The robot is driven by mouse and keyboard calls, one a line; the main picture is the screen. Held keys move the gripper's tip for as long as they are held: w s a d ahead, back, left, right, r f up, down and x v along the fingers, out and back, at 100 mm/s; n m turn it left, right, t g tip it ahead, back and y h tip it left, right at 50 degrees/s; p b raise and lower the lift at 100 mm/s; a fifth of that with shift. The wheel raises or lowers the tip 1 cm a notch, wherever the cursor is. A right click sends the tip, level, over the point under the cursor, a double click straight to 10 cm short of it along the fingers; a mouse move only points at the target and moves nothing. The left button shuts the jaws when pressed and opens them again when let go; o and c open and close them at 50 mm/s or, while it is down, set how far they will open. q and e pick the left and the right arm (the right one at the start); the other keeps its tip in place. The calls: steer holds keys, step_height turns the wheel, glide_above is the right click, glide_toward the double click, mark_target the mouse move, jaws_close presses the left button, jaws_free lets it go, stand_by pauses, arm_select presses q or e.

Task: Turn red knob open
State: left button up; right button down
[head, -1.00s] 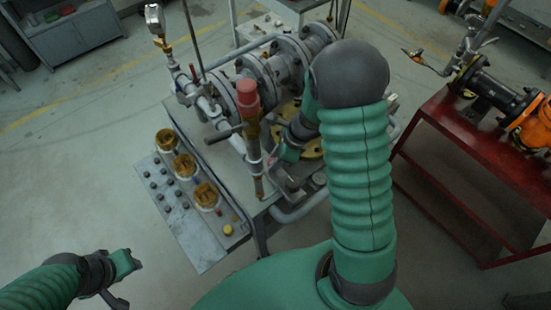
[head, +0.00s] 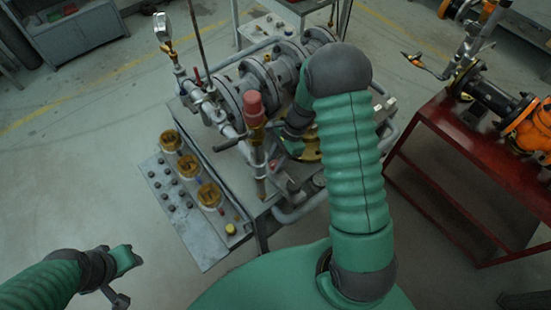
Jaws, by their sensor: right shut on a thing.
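The red knob (head: 255,107) is a faded red cap on top of an upright brass and grey stem at the near side of the valve rig. A grey bar (head: 229,143) sticks out to the left below it. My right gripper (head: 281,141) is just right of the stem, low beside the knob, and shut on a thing. The grip itself is largely hidden by my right wrist and arm, so the exact contact does not show. My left gripper (head: 126,275) is at the lower left, away from the rig; its finger gap is unclear.
Grey flanged pipes (head: 265,80) lie behind the knob. A pressure gauge (head: 162,26) stands at the upper left of the rig. A grey panel (head: 185,205) with round gauges and black buttons is at its left. A red table (head: 450,170) stands at the right.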

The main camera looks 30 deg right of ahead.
steer(key=n, duration=0.1)
steer(key=n+g+p, duration=0.1)
steer(key=n, duration=0.2)
steer(key=shift+w+d+r+n+g, duration=0.1)
steer(key=shift+w+d+n+g, duration=0.05)
steer(key=shift+w+n+g, duration=0.2)
steer(key=n+g+h+p, duration=0.1)
steer(key=n, duration=0.2)
steer(key=shift+a+n+g+h+p, duration=0.15)
steer(key=shift+n+g, duration=0.1)
steer(key=shift+n, duration=0.45)
steer(key=shift+a+n+g+h+p, duration=0.1)
steer(key=shift+n+g+h+p, duration=0.1)
steer(key=shift+n, duration=0.45)
steer(key=shift+n, duration=0.3)
steer(key=c, duration=1.1)
jaws_free()
steer(key=shift+o, duration=0.2)
steer(key=shift+d, duration=0.1)
